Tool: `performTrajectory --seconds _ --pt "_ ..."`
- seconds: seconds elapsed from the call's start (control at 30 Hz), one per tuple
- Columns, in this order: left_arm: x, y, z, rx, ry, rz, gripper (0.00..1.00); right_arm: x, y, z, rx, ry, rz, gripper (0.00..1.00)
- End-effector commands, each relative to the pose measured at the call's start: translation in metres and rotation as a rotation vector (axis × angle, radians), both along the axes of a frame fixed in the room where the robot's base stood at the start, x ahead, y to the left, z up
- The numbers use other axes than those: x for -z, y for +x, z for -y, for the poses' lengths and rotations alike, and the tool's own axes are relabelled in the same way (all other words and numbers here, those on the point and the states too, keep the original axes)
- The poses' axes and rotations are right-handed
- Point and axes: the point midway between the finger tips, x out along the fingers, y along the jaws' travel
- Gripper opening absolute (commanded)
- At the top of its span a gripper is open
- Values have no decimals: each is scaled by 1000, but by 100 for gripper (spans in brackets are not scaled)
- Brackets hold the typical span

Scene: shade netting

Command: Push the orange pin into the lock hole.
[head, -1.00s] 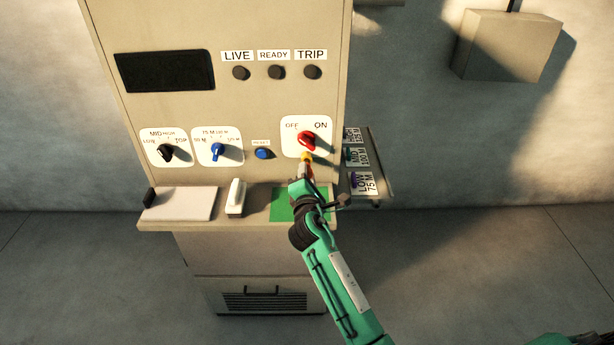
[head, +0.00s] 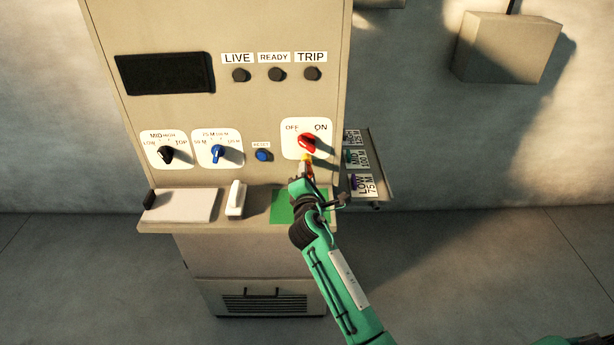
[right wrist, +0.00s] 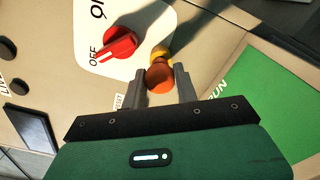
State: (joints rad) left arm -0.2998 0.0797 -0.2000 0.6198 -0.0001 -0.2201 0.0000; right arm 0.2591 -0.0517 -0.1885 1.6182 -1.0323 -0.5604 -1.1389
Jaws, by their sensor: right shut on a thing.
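My right gripper (head: 307,174) is at the cabinet front, just below the red OFF/ON knob (head: 307,142). In the right wrist view its two fingers (right wrist: 160,88) are on either side of the orange pin (right wrist: 160,77), shut on it. A yellow round piece (right wrist: 160,52) shows just beyond the pin, beside the red knob; I cannot tell whether it is part of the pin or of the lock. The lock hole itself is hidden behind the pin and yellow piece, so I cannot see how deep the pin sits. My left gripper is not in view.
Below the panel is a ledge with a green patch (head: 284,206), a white handle-like block (head: 235,199) and a white pad (head: 184,204). A side rack with labelled tags (head: 362,186) stands close right of my gripper. A blue button (head: 263,155) is to the left.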

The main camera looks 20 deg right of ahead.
Motion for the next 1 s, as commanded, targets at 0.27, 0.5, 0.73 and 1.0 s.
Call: performTrajectory --seconds 0.27,0.5,0.73,1.0 --pt "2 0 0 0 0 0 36 1 8 3 0 0 0 0" --pt "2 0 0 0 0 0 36 0 11 4 0 0 0 49" --pt "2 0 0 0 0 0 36 1 11 3 0 0 0 55" --pt "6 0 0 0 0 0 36 3 -2 0 1 0 -1 55"
